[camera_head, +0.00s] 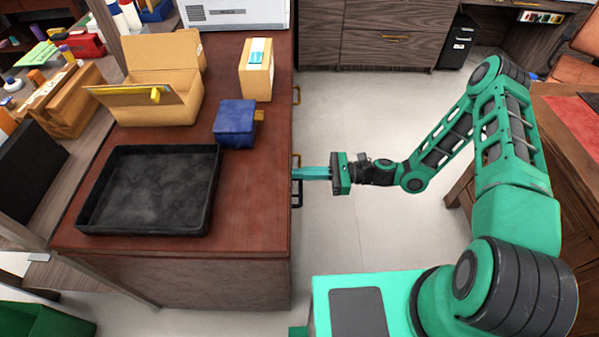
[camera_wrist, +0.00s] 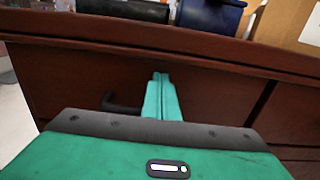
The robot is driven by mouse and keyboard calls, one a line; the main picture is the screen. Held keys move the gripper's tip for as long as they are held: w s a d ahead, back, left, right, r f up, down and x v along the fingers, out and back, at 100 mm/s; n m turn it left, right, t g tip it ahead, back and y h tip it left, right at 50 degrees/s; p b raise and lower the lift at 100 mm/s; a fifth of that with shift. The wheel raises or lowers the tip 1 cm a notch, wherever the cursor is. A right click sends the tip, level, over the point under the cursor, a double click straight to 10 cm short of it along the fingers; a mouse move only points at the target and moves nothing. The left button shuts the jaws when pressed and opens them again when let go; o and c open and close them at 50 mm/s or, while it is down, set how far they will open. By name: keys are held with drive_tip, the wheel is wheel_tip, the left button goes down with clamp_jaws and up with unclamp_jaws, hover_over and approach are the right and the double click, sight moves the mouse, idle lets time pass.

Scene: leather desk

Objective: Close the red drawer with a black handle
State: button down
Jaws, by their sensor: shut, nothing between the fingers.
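The red-brown drawer front (camera_wrist: 72,80) lies below the desk's edge in the wrist view. Its black handle (camera_wrist: 118,105) shows left of my fingers and is partly hidden by my gripper's body. In the head view the black handle (camera_head: 298,194) shows at the desk's right side. My gripper (camera_head: 296,173) is shut and empty, with its teal fingers pointing at that side of the desk. In the wrist view my gripper (camera_wrist: 161,76) has its fingertips at the drawer front, right of the handle. I cannot tell whether they touch it.
The desk top (camera_head: 255,200) carries a black tray (camera_head: 150,232), a blue box (camera_head: 234,122), a tan carton (camera_head: 257,75) and an open cardboard box (camera_head: 155,108). Light floor (camera_head: 340,115) is free right of the desk. Another wooden desk (camera_head: 565,125) stands at the right.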

drive_tip(key=d, duration=1.4)
drive_tip(key=shift+s, duration=0.15)
drive_tip(key=s+d+r+n+g+h, duration=0.1)
drive_tip(key=s+d+r+n+h, duration=0.4)
drive_tip(key=d+r+h, duration=0.3)
drive_tip(key=s+d+r+n+g+h, duration=0.2)
drive_tip(key=s+d+r+n+h, duration=0.25)
drive_tip(key=d, duration=0.55)
drive_tip(key=s+d+r+n+t+h, duration=0.1)
drive_tip(key=s+d+r+h, duration=0.1)
drive_tip(key=s+r, duration=0.5)
drive_tip(key=s+d+r+n+t+h, duration=0.1)
drive_tip(key=s+d+r+h, duration=0.2)
drive_tip(key=s+d+r, duration=0.2)
drive_tip(key=s+r, duration=0.3)
drive_tip(key=s, duration=0.1)
drive_tip(key=shift+d+t, duration=0.15)
drive_tip(key=shift+t, duration=0.15)
